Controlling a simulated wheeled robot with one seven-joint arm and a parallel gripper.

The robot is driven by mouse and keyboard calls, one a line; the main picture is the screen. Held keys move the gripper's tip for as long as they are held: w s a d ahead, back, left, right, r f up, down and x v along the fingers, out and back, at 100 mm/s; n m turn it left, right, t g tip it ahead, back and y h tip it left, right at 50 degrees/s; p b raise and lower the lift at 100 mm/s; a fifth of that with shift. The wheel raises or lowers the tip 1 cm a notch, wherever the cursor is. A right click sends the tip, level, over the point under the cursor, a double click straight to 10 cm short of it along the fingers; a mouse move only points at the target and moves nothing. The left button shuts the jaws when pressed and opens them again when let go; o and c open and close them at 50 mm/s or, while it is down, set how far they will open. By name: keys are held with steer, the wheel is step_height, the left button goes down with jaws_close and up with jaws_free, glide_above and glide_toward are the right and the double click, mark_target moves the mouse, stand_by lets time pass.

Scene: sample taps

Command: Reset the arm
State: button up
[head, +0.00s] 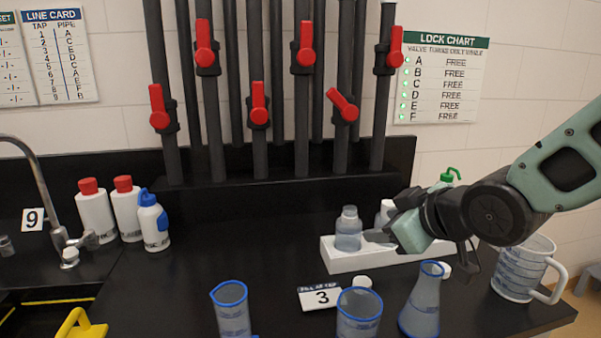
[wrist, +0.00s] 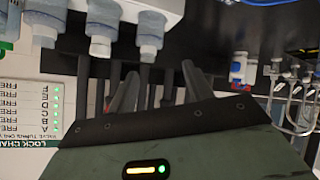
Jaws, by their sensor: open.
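My arm comes in from the right in the head view. My gripper (head: 378,237) is over the right side of the black bench, close to a clear bottle (head: 348,230) in a white rack (head: 335,255); I cannot tell whether they touch. In the wrist view my gripper (wrist: 155,85) shows two dark fingers spread apart with nothing held between them. The wrist picture is turned over, with the bottles at its top edge.
Red-handled valves (head: 258,103) line pipes behind. White bottles (head: 96,212) and a tap (head: 45,185) are left. The middle bench is clear.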

steer(key=s+f+m+g+h, duration=0.1)
steer(key=s+g, duration=0.4)
steer(key=s, duration=0.7)
steer(key=s+f+g+h+p, duration=0.1)
steer(key=s+f+g+h, duration=0.2)
steer(key=s, duration=0.9)
step_height(320, 180, down, 2)
steer(key=shift+s+a+m+g, duration=0.3)
steer(key=shift+m+g, duration=0.1)
steer(key=shift+g, duration=0.6)
